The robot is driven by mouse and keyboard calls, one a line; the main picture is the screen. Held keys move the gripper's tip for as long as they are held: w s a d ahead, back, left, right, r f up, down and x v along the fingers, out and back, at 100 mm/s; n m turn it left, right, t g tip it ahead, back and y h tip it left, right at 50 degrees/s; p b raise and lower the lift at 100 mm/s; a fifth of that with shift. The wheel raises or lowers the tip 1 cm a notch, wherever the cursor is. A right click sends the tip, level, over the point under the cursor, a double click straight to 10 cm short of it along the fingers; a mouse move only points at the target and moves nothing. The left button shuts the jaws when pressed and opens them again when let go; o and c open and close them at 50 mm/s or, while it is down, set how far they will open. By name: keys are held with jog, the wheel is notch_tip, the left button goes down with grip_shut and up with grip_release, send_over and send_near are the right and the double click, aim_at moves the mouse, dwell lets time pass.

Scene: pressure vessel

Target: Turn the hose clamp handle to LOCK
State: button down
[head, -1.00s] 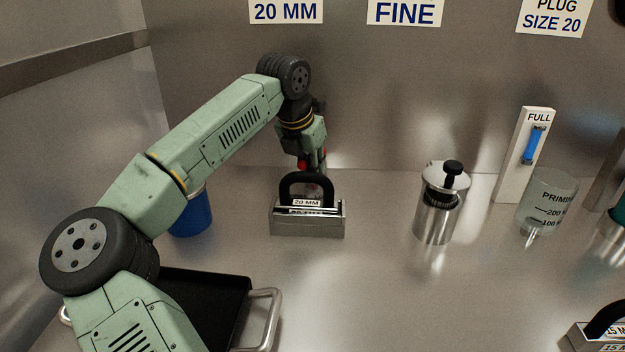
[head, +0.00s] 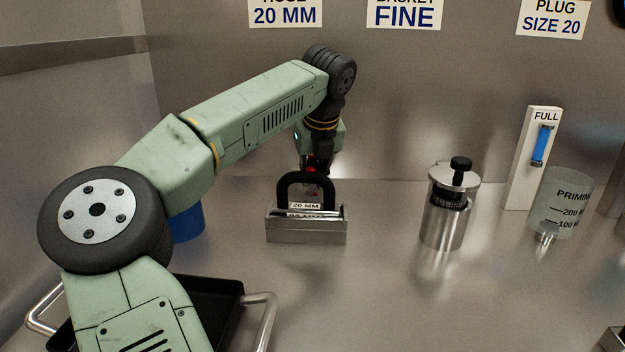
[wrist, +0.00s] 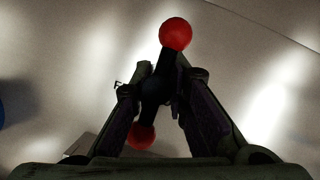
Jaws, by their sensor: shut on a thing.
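The hose clamp handle (wrist: 168,72) is a dark bar with a red ball (wrist: 175,34) at its far end and another red ball (wrist: 142,135) at its near end. In the wrist view it lies between the two fingers of my gripper (wrist: 157,92), which is shut on its middle. The bar runs slightly tilted, its far end to the right. In the head view, a bit of red on the handle (head: 312,169) shows below my wrist, behind the black grip of the 20 MM case. The fingertips are mostly hidden there. No LOCK mark is readable.
The metal 20 MM case (head: 306,231) stands in front of my gripper. A blue cup (head: 188,224) is to its left. A steel canister (head: 444,222), a clear PRIMING cup (head: 562,205) and a FULL gauge (head: 533,180) stand to the right. A black tray (head: 215,295) is in front.

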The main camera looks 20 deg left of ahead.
jog(key=shift+a+r+n, duration=0.15)
jog(key=shift+a+n, duration=0.1)
jog(key=shift+n, duration=0.25)
jog(key=c, duration=1.7)
grip_release()
jog(key=shift+o, duration=0.2)
jog(key=shift+s+d+r, duration=0.1)
jog(key=shift+d+r, duration=0.05)
jog(key=shift+r, duration=0.15)
jog(key=v, duration=1.1)
jog(key=shift+d, duration=0.1)
